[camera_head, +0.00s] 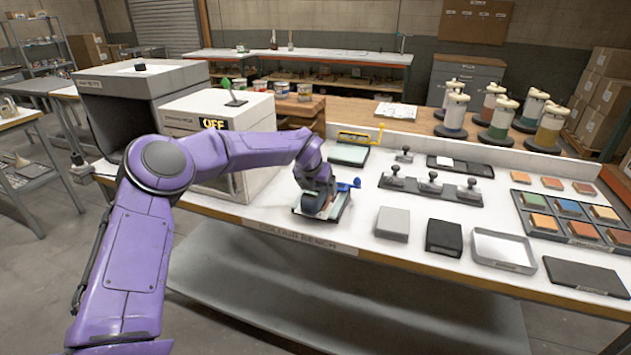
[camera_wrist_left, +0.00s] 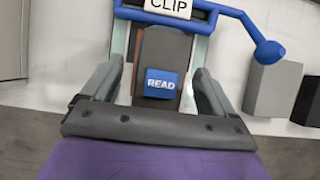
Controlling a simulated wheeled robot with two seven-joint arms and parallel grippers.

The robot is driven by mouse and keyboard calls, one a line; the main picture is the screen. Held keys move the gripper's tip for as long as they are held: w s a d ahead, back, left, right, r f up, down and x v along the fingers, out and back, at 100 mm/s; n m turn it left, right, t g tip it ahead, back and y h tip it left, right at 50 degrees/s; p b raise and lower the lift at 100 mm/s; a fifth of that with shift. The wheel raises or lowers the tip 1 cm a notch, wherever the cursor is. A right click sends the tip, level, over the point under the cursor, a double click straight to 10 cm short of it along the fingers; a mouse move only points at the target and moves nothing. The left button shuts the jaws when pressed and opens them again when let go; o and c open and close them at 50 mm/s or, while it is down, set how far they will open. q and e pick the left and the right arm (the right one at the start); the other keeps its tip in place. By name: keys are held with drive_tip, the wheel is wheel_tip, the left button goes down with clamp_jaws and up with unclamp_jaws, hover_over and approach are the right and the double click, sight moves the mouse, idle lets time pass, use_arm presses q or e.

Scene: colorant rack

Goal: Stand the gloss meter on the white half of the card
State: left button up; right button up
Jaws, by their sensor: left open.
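The gloss meter (camera_wrist_left: 166,50) is a dark grey block with a blue READ button, seen in the left wrist view. It stands between the fingers of my left gripper (camera_wrist_left: 155,92), which is open with a gap on each side. In the head view my left gripper (camera_head: 320,203) is low over a small board (camera_head: 299,213) near the bench's front edge and mostly hides the meter. A blue clip (camera_wrist_left: 235,14) with a lever crosses the board's far end. The card under the meter is mostly covered; I cannot tell which half the meter is over. My right gripper is not in view.
Right of the board stand a light grey block (camera_head: 392,223), a black block (camera_head: 444,237) and a shallow tray (camera_head: 503,250). Behind is a rack of metal-handled tools (camera_head: 430,188). A white cabinet (camera_head: 218,120) marked OFF stands left, close to my arm.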

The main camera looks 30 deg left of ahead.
use_arm(q)
drive_tip(key=b+v, duration=0.2)
drive_tip(key=v, duration=0.9)
drive_tip(key=shift+s+r, duration=0.2)
drive_tip(key=shift+r, duration=0.05)
